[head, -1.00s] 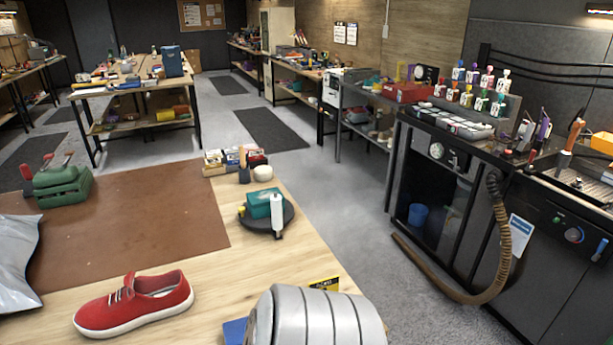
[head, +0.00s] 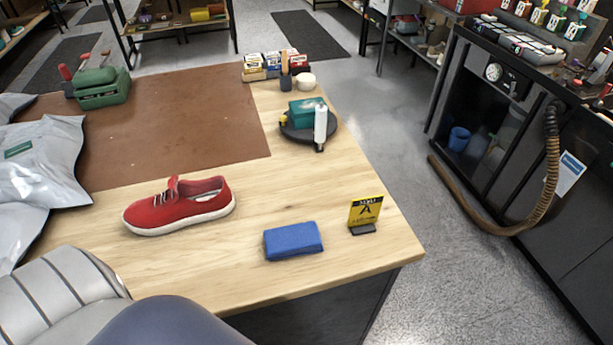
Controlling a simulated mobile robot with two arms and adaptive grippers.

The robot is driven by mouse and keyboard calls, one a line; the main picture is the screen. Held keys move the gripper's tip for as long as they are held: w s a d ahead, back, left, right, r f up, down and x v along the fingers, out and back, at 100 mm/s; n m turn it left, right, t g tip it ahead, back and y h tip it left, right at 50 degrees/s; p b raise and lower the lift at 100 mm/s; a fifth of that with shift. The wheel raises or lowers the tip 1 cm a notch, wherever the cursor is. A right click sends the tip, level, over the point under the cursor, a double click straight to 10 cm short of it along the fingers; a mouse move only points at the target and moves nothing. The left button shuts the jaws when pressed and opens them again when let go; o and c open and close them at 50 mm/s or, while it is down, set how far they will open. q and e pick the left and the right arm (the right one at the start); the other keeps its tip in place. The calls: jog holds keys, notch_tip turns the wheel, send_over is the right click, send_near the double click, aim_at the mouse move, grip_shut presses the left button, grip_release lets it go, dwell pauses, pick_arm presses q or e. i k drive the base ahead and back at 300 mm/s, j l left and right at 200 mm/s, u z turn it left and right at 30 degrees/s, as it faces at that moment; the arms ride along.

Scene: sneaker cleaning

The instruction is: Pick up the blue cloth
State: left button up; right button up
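The blue cloth (head: 293,241) lies folded in a flat rectangle on the light wood table (head: 220,285), near its front right corner. A red sneaker (head: 180,205) with a white sole stands to its left. A small yellow sign (head: 365,213) on a dark base stands just to the cloth's right. Nothing covers the cloth.
A brown mat (head: 180,135) covers the table's left and back. Grey plastic bags (head: 45,170) lie at the left edge. A green toolbox-like item (head: 102,88) is at the back left. A round dark stand (head: 305,128) holds a teal box and white bottle. Bare wood surrounds the cloth.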

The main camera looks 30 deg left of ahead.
aim_at(303, 239)
jog(key=u, duration=1.05)
